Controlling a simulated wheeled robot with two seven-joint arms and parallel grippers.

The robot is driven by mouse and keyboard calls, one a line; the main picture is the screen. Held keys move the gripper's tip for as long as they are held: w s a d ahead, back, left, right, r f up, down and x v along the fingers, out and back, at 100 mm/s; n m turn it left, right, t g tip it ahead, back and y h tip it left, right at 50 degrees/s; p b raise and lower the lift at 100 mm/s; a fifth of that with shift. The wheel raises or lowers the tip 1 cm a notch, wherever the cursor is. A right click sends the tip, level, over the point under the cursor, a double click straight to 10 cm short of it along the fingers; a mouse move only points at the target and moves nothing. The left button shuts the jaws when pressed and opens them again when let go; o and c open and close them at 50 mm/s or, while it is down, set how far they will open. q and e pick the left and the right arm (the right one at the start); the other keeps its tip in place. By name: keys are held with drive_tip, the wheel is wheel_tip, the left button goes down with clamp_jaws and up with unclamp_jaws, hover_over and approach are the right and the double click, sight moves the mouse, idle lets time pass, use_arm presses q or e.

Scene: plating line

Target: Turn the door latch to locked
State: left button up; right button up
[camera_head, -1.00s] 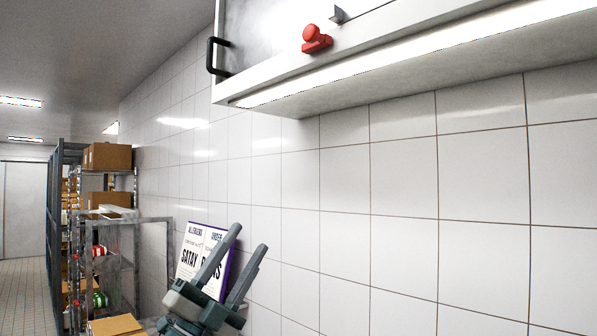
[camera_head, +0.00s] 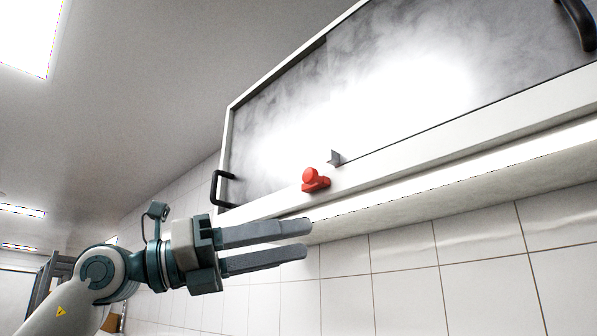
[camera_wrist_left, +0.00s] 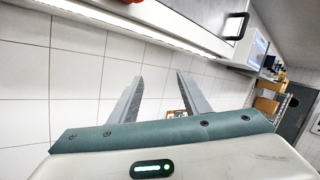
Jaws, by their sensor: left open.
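The red door latch (camera_head: 315,180) sits on the lower white frame of the wall cabinet (camera_head: 360,80), beside a small grey metal bracket (camera_head: 335,158). My left gripper (camera_head: 308,240) is open and empty. It appears below the latch in the head view, with its fingers pointing right and apart from it. In the left wrist view the two fingers (camera_wrist_left: 158,80) are spread with nothing between them, and a bit of red shows at the top edge. My right gripper is in neither view.
The cabinet has a black handle (camera_head: 219,188) at its left end and another (camera_head: 578,22) at upper right. White wall tiles (camera_head: 400,275) lie below the cabinet. Shelving with boxes (camera_wrist_left: 268,104) stands to the right in the wrist view.

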use_arm(q)
drive_tip(key=s+a+r+n+t+y, duration=0.1)
drive_tip(key=s+a+r+t+y, duration=0.2)
drive_tip(key=a+r+t, duration=0.1)
drive_tip(key=s+a+r+n+t+y, duration=0.1)
drive_tip(key=s+a+r+t+y, duration=0.3)
drive_tip(key=r, duration=0.5)
drive_tip(key=a, duration=0.2)
drive_tip(key=shift+a+r+t, duration=0.3)
drive_tip(key=shift+a, duration=0.1)
drive_tip(key=shift+w+d, duration=0.1)
drive_tip(key=p, duration=0.9)
approach(307, 173)
drive_tip(key=x, duration=0.6)
drive_tip(key=shift+w+d+r, duration=0.15)
drive_tip(key=shift+w+d, duration=0.1)
drive_tip(key=shift+d, duration=0.05)
drive_tip(key=shift+w+d, duration=0.4)
drive_tip(key=shift+w, duration=0.05)
